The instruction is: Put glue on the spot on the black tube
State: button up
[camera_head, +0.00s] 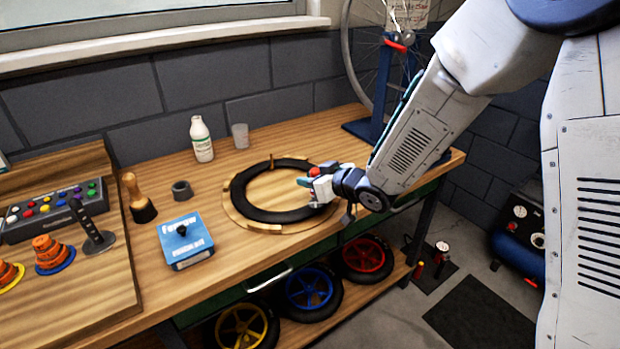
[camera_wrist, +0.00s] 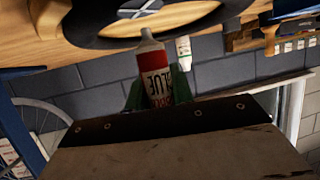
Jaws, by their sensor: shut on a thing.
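The black tube (camera_head: 240,201) lies as a ring on a round wooden board (camera_head: 232,215) on the bench. It also shows at the top of the wrist view (camera_wrist: 95,36). My gripper (camera_head: 318,187) is at the right side of the ring. It is shut on a red and white glue bottle, seen in the wrist view (camera_wrist: 155,80) with its pale nozzle pointing towards the tube. Whether the nozzle touches the tube I cannot tell.
A white bottle (camera_head: 201,140) and a grey cup (camera_head: 240,136) stand behind the ring. A blue box (camera_head: 185,241), a dark small ring (camera_head: 182,190) and a wooden-handled tool (camera_head: 137,198) stand to its left. A wheel stand (camera_head: 372,130) is at the bench's back right.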

jog(key=shift+f, duration=0.4)
jog(key=shift+w, duration=0.1)
dwell(0.3)
jog(key=shift+w+d+r, duration=0.15)
jog(key=shift+w+d, duration=0.1)
jog(key=shift+d, duration=0.15)
jog(key=shift+a, duration=0.1)
jog(key=shift+s+a, duration=0.65)
jog(key=shift+s, duration=0.1)
jog(key=shift+w+d, duration=0.15)
jog(key=shift+w+d, duration=0.6)
jog(key=shift+w, duration=0.05)
